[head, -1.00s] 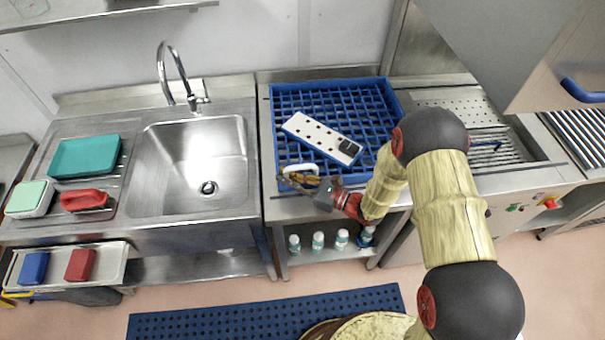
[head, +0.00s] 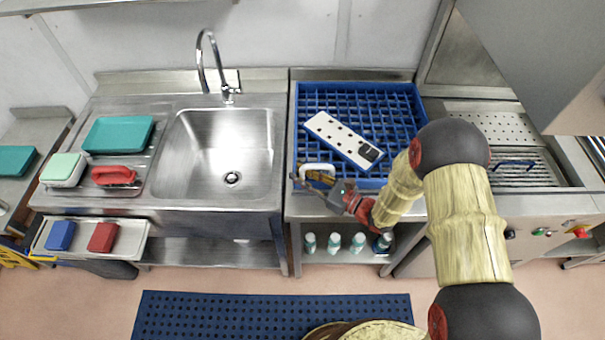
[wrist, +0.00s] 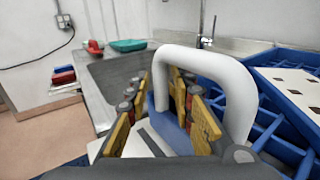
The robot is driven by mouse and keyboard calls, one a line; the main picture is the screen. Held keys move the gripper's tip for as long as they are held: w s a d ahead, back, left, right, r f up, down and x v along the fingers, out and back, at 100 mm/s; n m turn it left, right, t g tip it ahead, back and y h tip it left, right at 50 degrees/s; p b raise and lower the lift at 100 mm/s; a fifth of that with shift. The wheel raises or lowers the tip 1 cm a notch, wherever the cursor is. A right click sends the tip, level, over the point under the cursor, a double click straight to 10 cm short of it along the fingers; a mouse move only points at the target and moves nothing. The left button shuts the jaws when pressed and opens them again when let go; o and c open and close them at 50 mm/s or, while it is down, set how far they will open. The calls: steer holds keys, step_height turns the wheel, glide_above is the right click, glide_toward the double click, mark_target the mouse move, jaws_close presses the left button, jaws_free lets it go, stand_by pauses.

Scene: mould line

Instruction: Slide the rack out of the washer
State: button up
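A blue grid rack (head: 409,101) sits on the steel counter left of the washer (head: 530,205). A white arched handle (head: 318,167) stands at its front left corner; it also shows large in the wrist view (wrist: 205,62). My gripper (head: 308,182) is at this handle. Its yellow fingers stand apart in the wrist view (wrist: 163,125), with part of the white arch in or behind the gap. I cannot tell whether they touch it. A white strip with dark sockets (head: 343,139) lies across the rack. My arm hides the rack's front right corner.
The sink (head: 215,155) and tap (head: 222,70) are to the left. A raised hood (head: 535,50) overhangs the washer bed, where a blue bar (head: 515,163) shows. Several bottles (head: 334,242) stand on the shelf below. A blue mat (head: 230,315) lies on the floor.

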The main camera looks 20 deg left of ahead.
steer(key=shift+s, duration=0.1)
steer(key=v, duration=1)
steer(key=shift+d, duration=0.35)
steer(key=shift+s+d, duration=0.2)
steer(key=shift+d, duration=0.4)
